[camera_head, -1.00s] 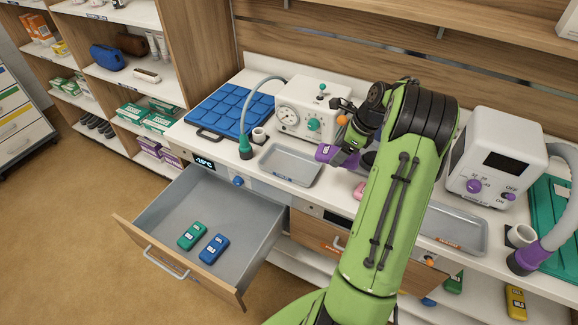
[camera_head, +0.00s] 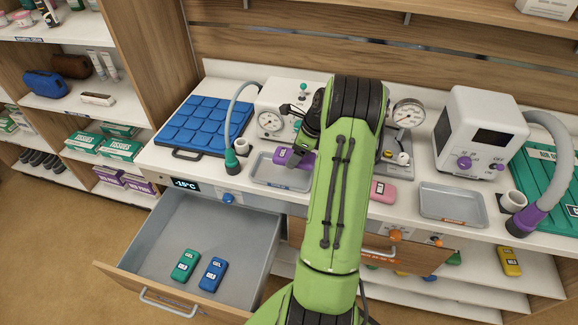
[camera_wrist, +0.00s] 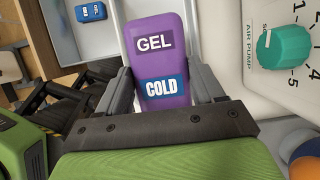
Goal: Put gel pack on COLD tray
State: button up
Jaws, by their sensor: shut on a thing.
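A purple gel pack (camera_head: 288,157) reads GEL and COLD in the wrist view (camera_wrist: 158,60). My gripper (camera_wrist: 160,88) is shut on it, with a finger on each side. In the head view the pack is over a shallow grey tray (camera_head: 262,172) on the counter's left part, above the drawer with the temperature display. Whether the pack touches this tray I cannot tell. A second grey tray (camera_head: 453,204) with an orange label sits to the right.
An open drawer (camera_head: 240,232) holds a green pack (camera_head: 185,265) and a blue pack (camera_head: 213,274). A blue pad (camera_head: 196,124) and a white pump with a dial (camera_head: 270,105) stand behind the left tray. A pink pack (camera_head: 383,191) and a white machine (camera_head: 478,132) are right of my arm.

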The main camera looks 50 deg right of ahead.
jog(key=x, duration=0.4)
jog(key=shift+s+d+f, duration=0.1)
jog(key=shift+s+f, duration=0.15)
jog(key=shift+s, duration=0.15)
jog(key=shift+s+d, duration=0.1)
jog(key=shift+d, duration=0.05)
jog(key=shift+f, duration=0.2)
jog(key=o, duration=1.5)
jog(key=shift+r, duration=0.15)
